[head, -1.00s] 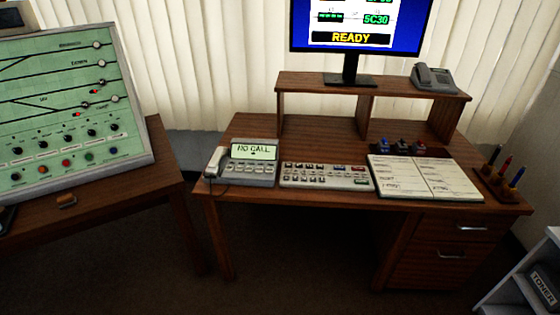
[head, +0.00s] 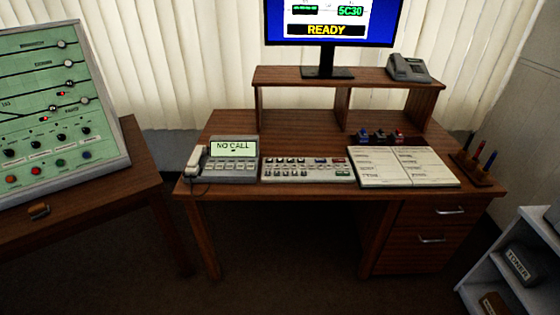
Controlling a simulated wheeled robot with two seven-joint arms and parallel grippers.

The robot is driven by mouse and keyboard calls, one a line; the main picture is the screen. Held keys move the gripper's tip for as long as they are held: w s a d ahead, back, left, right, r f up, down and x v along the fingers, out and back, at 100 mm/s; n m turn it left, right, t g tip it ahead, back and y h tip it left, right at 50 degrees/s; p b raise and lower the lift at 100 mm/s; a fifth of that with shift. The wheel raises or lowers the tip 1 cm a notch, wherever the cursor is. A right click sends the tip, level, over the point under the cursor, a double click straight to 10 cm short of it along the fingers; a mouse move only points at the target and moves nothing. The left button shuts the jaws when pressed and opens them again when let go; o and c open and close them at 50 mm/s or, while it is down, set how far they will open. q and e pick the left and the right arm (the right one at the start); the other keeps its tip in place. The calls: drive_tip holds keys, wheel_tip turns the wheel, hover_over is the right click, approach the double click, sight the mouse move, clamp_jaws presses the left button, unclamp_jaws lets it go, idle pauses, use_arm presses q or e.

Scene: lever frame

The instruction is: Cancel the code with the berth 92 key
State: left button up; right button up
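A keypad panel (head: 308,170) with rows of small keys lies on the desk, between the phone unit and the open book. Its key labels are too small to read, so I cannot tell a berth 92 key. A monitor (head: 331,20) on the desk's raised shelf shows "5C30" in green and "READY" in yellow; its top is cut off. A green signal panel (head: 55,110) with knobs, coloured buttons and red lights stands on the left table. Neither of my grippers is in view.
The desk (head: 290,212) also holds a phone unit (head: 231,160) reading "NO CALL", an open book (head: 403,167), several stamps (head: 380,136) and a pen holder (head: 473,170). A grey phone (head: 408,68) sits on the shelf. A rack (head: 515,265) stands at right. Floor shows in front.

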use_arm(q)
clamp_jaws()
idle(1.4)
